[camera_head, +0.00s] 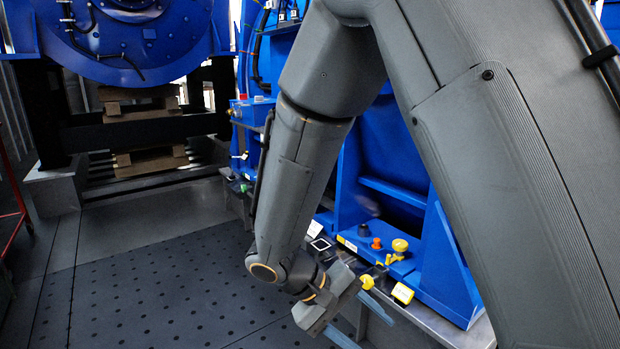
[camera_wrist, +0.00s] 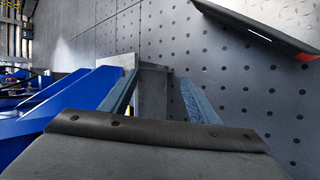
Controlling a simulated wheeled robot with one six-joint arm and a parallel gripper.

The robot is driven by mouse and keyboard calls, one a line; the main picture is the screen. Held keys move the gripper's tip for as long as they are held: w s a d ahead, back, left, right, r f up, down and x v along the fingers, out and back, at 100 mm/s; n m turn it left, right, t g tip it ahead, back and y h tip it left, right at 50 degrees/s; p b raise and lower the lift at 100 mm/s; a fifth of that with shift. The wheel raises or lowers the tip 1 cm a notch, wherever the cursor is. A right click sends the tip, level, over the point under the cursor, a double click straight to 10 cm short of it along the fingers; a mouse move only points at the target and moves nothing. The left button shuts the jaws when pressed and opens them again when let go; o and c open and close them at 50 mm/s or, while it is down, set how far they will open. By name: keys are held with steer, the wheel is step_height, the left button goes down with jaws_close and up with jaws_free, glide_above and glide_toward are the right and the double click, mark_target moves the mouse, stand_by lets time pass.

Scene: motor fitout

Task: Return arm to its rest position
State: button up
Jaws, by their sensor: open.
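My arm (camera_head: 300,170) reaches down across the head view and bends at the wrist near the floor. My gripper (camera_head: 362,322) is at the lower middle, beside the base of the blue machine (camera_head: 440,250). Its two blue-grey fingers also show in the wrist view (camera_wrist: 160,98), spread wide apart. The gripper is open, and nothing shows between its fingers except a grey ledge and floor beyond. In the head view the arm hides part of the blue machine.
A yellow knob (camera_head: 399,246), an orange knob (camera_head: 376,243) and a yellow tag (camera_head: 402,293) sit close to the gripper. A large blue round housing (camera_head: 130,40) stands at the back left above wooden blocks (camera_head: 150,160). The dotted floor (camera_head: 150,290) on the left is clear.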

steer(key=s+a+r+n+y, duration=0.1)
steer(key=s+a+r+y, duration=0.2)
steer(key=s+a+y, duration=0.3)
steer(key=s+a+r+n+y, duration=0.1)
steer(key=s+a+r+y, duration=0.25)
steer(key=s+a, duration=0.45)
steer(key=d+r+m+p, duration=0.3)
steer(key=d+r+p, duration=0.8)
steer(key=r+p, duration=0.2)
steer(key=s+d+r+m+p, duration=0.1)
steer(key=d+r+m+p, duration=0.2)
steer(key=d+r+p, duration=0.8)
step_height(320, 180, up, 3)
steer(key=h+p, duration=0.1)
steer(key=p, duration=0.5)
steer(key=shift+s+d, duration=0.15)
